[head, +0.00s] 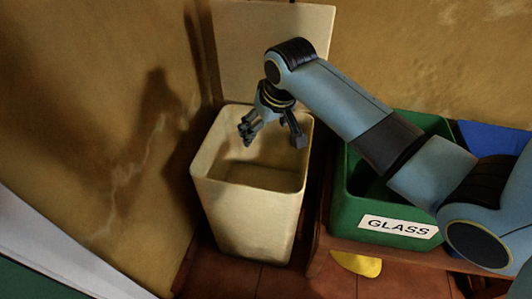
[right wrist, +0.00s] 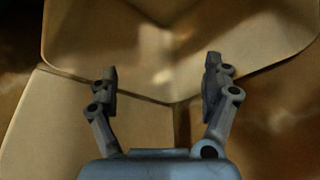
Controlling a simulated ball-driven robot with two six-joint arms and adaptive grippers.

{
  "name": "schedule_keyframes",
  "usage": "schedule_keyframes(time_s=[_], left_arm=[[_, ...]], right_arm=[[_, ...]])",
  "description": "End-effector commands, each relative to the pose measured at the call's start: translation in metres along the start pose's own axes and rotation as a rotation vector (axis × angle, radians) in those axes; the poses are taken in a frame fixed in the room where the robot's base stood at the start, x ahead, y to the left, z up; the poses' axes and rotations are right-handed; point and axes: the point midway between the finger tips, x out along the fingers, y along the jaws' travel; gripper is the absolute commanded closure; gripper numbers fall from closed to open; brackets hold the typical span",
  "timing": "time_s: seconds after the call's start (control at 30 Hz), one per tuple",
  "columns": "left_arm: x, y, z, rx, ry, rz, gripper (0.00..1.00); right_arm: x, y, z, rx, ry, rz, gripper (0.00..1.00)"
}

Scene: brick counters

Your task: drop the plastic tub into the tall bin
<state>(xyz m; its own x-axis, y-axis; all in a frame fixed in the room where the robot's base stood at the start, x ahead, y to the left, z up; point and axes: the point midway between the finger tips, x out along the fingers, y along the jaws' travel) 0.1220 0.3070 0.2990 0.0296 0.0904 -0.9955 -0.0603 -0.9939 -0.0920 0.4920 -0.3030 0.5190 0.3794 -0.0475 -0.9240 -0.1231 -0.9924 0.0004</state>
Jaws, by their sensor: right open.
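The tall bin (head: 250,215) is cream, square and open-topped, standing upright on the floor with its lid (head: 232,50) raised against the wall. My right gripper (head: 272,142) is open and empty, pointing down over the bin's mouth near its back rim. In the right wrist view, my open fingers (right wrist: 160,85) show with nothing between them and cream bin surfaces beyond. I cannot make out the plastic tub in either view; the visible part of the bin's inside looks bare, and part of it is hidden by the front wall. My left gripper is not in view.
A green crate labelled GLASS (head: 345,215) stands right of the bin on a wooden bench, with a blue container (head: 490,138) beyond it. A yellow object (head: 357,264) lies below the green crate. A wall is close on the left.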

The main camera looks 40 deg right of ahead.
Motion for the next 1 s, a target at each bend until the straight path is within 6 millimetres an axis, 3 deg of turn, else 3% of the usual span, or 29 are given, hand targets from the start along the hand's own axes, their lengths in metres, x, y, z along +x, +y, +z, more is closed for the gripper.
schedule_keyframes(time_s=[0.2, 0.4, 0.9, 1.0], left_arm=[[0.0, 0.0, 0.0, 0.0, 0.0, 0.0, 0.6], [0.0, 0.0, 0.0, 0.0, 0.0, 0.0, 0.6], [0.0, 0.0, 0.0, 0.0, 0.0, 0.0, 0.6], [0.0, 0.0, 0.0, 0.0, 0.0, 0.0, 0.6]], right_arm=[[-0.048, 0.0, 0.0, -0.001, 0.003, 0.0, 0.17], [-0.07, 0.0, 0.0, 0.001, 0.001, 0.0, 0.17], [-0.073, 0.0, 0.0, 0.001, -0.001, 0.0, 0.17], [-0.074, -0.001, 0.012, -0.008, -0.011, 0.001, 0.17]])
